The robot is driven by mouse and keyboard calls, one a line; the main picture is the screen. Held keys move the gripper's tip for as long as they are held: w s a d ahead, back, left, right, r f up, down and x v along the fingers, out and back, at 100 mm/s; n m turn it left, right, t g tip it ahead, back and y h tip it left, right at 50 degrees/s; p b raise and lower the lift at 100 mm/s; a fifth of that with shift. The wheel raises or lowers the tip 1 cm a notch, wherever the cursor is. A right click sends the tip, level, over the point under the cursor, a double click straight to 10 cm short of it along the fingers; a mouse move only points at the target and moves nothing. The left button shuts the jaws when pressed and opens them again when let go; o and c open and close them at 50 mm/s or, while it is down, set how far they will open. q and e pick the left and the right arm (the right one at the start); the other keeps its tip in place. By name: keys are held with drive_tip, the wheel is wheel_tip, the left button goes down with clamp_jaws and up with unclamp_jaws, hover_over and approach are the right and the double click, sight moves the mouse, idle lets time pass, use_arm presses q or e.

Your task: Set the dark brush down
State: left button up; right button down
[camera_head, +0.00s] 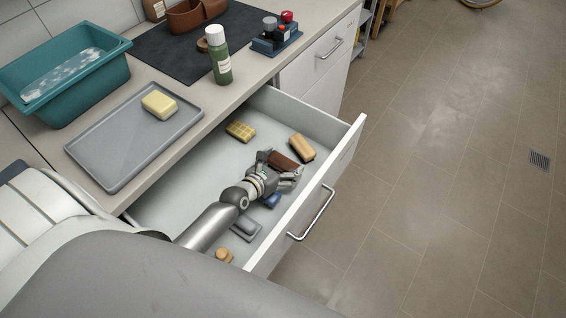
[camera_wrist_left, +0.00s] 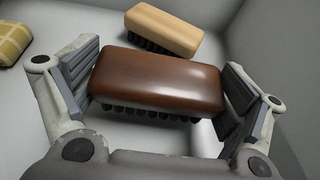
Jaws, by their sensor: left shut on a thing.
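The dark brush (camera_head: 284,159) is a reddish-brown wooden block with dark bristles. In the left wrist view the dark brush (camera_wrist_left: 158,80) lies crosswise between the two finger pads, bristles down. My left gripper (camera_head: 280,168) reaches into the open drawer (camera_head: 176,190) and is shut on the brush. The left gripper (camera_wrist_left: 160,88) shows a pad at each end of the brush. I cannot tell whether the bristles touch the drawer floor. My right gripper is not in view.
A light wooden brush (camera_head: 302,147) lies just beyond the dark one. A yellow checked sponge (camera_head: 240,131), a blue item (camera_head: 272,201), a grey item (camera_head: 246,229) and a small wooden piece (camera_head: 224,255) lie in the drawer. A grey tray (camera_head: 130,140) is on the counter.

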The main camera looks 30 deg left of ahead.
use_arm(q)
drive_tip(key=shift+f, duration=0.2)
drive_tip(key=o, duration=0.6)
drive_tip(key=shift+s, duration=0.1)
drive_tip(key=shift+o, duration=0.6)
drive_tip(key=shift+f, duration=0.1)
drive_tip(key=shift+s, duration=0.1)
drive_tip(key=shift+d, duration=0.1)
drive_tip(key=shift+r, duration=0.25)
drive_tip(key=v, duration=0.8)
drive_tip(key=p+v, duration=0.1)
drive_tip(key=v, duration=0.3)
drive_tip(key=shift+r, duration=0.35)
